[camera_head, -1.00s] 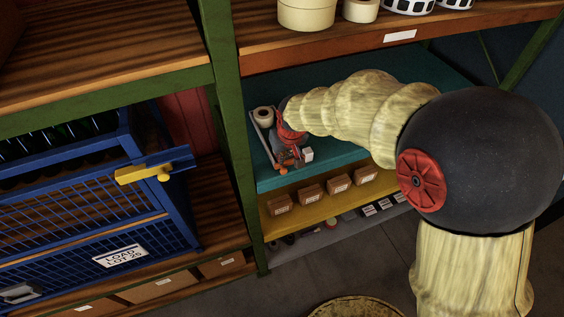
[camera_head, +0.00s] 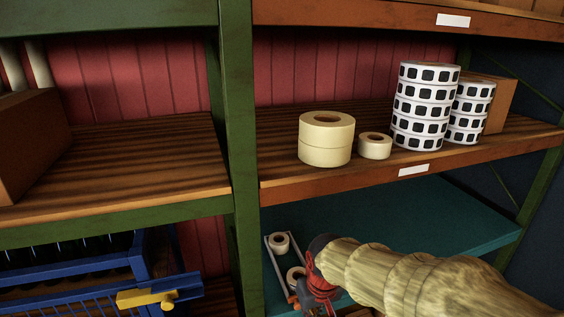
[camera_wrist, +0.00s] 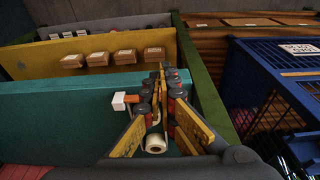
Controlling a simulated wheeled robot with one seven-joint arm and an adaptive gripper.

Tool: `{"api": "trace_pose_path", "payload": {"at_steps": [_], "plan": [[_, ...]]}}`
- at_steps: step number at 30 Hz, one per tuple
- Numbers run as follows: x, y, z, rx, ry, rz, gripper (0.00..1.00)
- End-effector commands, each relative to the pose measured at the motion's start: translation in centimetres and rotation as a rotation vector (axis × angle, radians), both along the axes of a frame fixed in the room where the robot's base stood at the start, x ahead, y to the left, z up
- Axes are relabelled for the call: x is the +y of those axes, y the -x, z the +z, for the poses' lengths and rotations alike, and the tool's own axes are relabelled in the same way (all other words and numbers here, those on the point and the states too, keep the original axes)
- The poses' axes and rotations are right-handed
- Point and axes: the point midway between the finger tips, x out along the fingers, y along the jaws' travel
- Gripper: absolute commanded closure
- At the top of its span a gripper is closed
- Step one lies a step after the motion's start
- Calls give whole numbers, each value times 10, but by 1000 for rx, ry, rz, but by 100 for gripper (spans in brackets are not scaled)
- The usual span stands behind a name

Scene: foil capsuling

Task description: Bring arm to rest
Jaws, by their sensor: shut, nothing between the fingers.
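My gripper (camera_wrist: 163,78) is shut and empty in the wrist view, its dark fingers with yellow side plates close together over the teal shelf. In the head view my gripper (camera_head: 316,300) shows at the bottom edge, its tips cut off. My arm, in a pale wrinkled sleeve, reaches in from the lower right over the teal shelf (camera_head: 440,215). A roll of tape (camera_wrist: 155,144) shows behind and between the fingers in the wrist view. I cannot tell whether the fingers touch anything.
A narrow tray (camera_head: 268,258) with a tape roll (camera_head: 279,242) lies beside my gripper. Above are a big cream roll (camera_head: 326,148) and patterned rolls (camera_head: 420,105) on the wooden shelf. A green post (camera_head: 238,150) and a blue cage (camera_head: 90,270) stand left.

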Motion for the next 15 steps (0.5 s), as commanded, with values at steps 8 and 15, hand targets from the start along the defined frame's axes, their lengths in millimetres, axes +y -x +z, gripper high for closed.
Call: {"api": "trace_pose_path", "payload": {"at_steps": [8,15], "plan": [[-53,88,-22,-23,-11,-95,100],[-90,150,-53,-123,-32,-189,100]]}}
